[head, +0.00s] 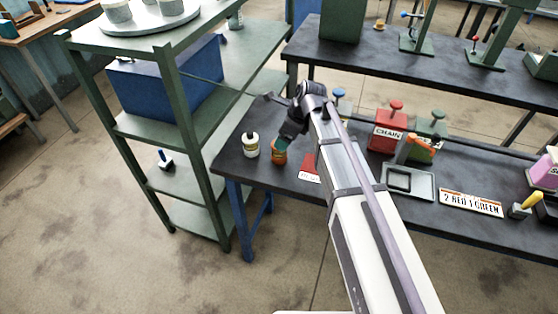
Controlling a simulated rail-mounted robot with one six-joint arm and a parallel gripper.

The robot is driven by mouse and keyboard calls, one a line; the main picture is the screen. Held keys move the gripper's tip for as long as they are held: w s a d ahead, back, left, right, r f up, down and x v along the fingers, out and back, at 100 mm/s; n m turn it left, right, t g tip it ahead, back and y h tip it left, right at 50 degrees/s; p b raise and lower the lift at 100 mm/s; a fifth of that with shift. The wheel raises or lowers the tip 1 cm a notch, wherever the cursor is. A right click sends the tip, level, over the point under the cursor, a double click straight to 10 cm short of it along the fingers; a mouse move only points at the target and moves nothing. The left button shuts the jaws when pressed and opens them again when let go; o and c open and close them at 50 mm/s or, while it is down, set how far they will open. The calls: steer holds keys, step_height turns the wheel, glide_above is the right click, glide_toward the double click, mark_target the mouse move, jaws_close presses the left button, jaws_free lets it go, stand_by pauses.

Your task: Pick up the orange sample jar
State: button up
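The orange sample jar (279,156) stands upright on the dark workbench, near its left end.
A red CHAIN box (388,135), a grey tray (408,182) and a "2 RED 1 GREEN" sign (471,202) are further right. A green shelf rack (180,110) rises at left.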

mark_target(279, 153)
steer(key=shift+a+f, duration=0.1)
steer(key=shift+f, duration=0.1)
steer(key=b+x, duration=0.4)
steer(key=x, duration=0.1)
steer(key=shift+f+b, duration=0.2)
steer(key=shift+b, duration=0.2)
steer(key=shift+r, duration=0.2)
steer(key=c, duration=1.1)
